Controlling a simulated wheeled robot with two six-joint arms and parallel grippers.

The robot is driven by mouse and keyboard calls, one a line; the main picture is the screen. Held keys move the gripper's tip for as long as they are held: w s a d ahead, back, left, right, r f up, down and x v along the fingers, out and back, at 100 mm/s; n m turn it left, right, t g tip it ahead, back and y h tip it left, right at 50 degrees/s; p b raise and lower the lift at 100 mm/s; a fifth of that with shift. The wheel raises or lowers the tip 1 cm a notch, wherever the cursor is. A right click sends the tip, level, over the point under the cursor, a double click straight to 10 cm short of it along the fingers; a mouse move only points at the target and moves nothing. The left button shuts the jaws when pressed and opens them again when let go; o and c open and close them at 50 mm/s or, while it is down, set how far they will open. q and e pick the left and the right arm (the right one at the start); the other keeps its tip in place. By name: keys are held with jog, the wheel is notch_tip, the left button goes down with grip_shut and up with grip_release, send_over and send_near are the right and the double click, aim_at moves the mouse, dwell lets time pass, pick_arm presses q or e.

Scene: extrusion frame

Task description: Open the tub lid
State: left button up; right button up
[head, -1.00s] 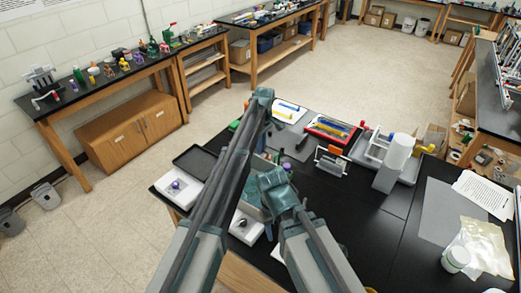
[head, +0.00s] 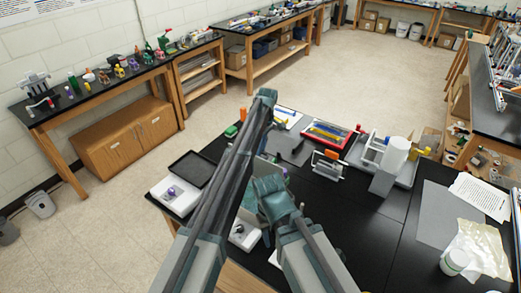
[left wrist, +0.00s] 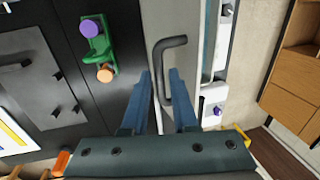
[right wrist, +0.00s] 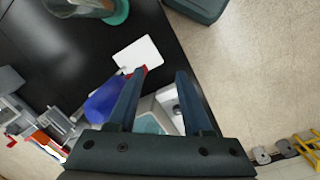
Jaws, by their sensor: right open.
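In the left wrist view a pale grey panel, which looks like the tub lid (left wrist: 199,20), carries a dark bent handle (left wrist: 168,45). My left gripper (left wrist: 160,73) is open, with its fingers on either side of the handle's lower end; I cannot tell whether they touch it. My right gripper (right wrist: 162,72) is open and empty in the right wrist view. A pale box with a teal inside or top (right wrist: 150,122) shows between and beyond its fingers. In the head view my arms hide most of the tub area and both sets of fingertips.
A green stand (left wrist: 97,65) with purple and orange knobs stands beside the panel. A white box with a purple knob (head: 166,196) and a black tray (head: 191,168) are at the bench's left.

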pick_arm(q)
jog(key=shift+o, duration=1)
jog(key=shift+r+p, duration=0.75)
jog(key=r+p, duration=0.2)
jog(key=shift+s+r+p, duration=0.3)
jog(key=shift+s, duration=0.1)
jog(key=s, duration=1.5)
jog(key=shift+s+a+r+p, duration=0.15)
jog(key=shift+a+r+p, duration=0.15)
jog(key=shift+r+p, duration=0.15)
jog(key=shift+a, duration=0.15)
